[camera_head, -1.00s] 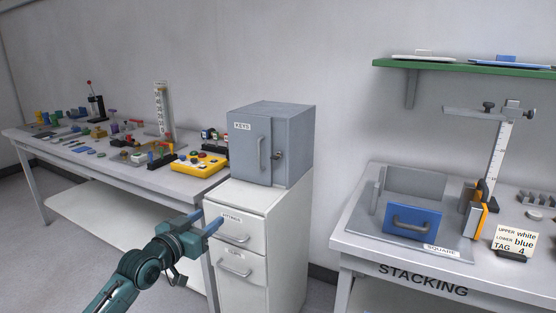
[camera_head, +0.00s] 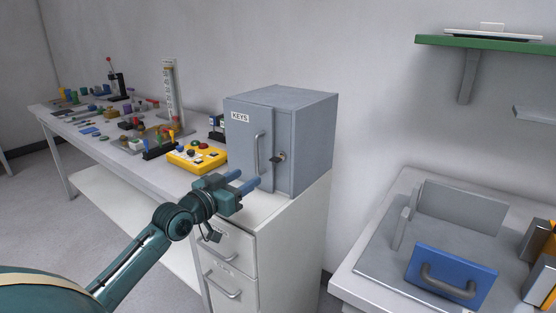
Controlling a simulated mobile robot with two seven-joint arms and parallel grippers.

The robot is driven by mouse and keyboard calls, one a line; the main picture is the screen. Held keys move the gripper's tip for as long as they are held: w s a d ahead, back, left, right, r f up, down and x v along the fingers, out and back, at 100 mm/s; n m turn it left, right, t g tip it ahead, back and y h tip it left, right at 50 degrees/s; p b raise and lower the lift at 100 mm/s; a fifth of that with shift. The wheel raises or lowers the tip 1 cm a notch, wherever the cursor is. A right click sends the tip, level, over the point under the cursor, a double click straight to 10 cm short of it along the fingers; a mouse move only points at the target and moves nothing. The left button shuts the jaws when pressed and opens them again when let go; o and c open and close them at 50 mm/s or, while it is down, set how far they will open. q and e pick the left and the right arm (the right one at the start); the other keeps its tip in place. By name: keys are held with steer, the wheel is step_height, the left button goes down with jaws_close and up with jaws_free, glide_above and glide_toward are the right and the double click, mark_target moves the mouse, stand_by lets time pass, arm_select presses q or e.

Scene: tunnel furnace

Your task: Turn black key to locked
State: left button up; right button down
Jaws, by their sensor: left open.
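A grey cabinet (camera_head: 308,150) labelled KEYS stands on a white drawer unit. Its door (camera_head: 246,158) has a vertical grey handle. A small dark key (camera_head: 279,157) sits in a lock on the front, right of the handle. The lock's markings are too small to read. My left gripper (camera_head: 238,181) is open and empty, with blue fingertips pointing toward the cabinet's lower front. It is below and left of the key, apart from it in the picture. My right gripper is not in view.
The white drawer unit (camera_head: 295,238) has handles that stick out below my gripper. A cluttered workbench (camera_head: 90,156) with a yellow button box (camera_head: 196,158) is at the left. At the right, a table (camera_head: 376,262) carries a blue block with a handle (camera_head: 451,279). A green shelf (camera_head: 492,44) hangs above.

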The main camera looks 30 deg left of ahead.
mark_target(273, 161)
arm_select(q)
steer(key=w, duration=0.8)
steer(key=w+d, duration=0.1)
steer(key=w, duration=0.3)
steer(key=c, duration=1)
